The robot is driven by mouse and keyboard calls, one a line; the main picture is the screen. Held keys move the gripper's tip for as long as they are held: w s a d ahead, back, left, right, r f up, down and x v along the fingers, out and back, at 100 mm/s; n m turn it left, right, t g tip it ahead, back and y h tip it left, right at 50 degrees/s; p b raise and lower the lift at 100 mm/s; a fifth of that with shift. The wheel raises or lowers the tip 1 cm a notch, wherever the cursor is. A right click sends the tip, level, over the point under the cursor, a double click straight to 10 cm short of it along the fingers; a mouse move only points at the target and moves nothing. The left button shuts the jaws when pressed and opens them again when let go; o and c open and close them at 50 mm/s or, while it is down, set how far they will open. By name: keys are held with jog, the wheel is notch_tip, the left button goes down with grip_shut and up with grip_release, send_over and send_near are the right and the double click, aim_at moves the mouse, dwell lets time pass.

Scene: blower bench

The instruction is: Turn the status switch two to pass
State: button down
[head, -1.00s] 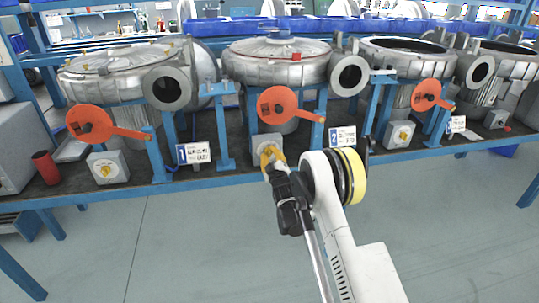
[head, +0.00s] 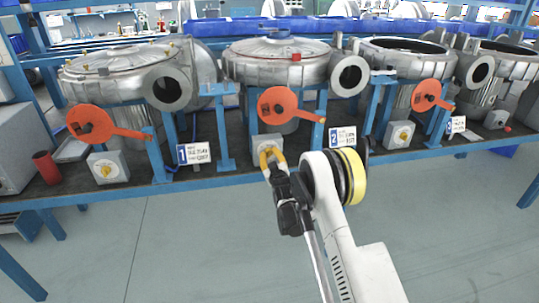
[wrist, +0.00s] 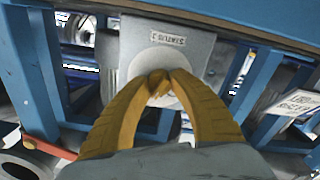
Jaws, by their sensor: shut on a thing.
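Status switch two is a grey box (head: 257,141) on the bench's front edge below the middle blower, and its labelled face (wrist: 190,45) fills the top middle of the wrist view. My gripper (head: 270,153) is at its front; in the wrist view the yellow fingertips (wrist: 159,80) meet on the small yellow knob over a round pale dial. The gripper is shut on the knob, which the fingers mostly hide. The label is upside down and small. The knob's exact angle is hard to tell.
Similar switch boxes stand at left (head: 108,167) and right (head: 400,135). Orange levers (head: 279,104) hang on the blowers above. A small sign (head: 342,137) stands right of the gripper. A red cup (head: 46,167) is at far left. The floor in front is clear.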

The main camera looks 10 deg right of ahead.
jog(key=shift+f+m, duration=0.1)
jog(key=shift+m, duration=2)
jog(key=c, duration=1.1)
grip_release()
jog(key=shift+s, duration=0.1)
jog(key=s, duration=0.7)
jog(key=shift+s, duration=0.15)
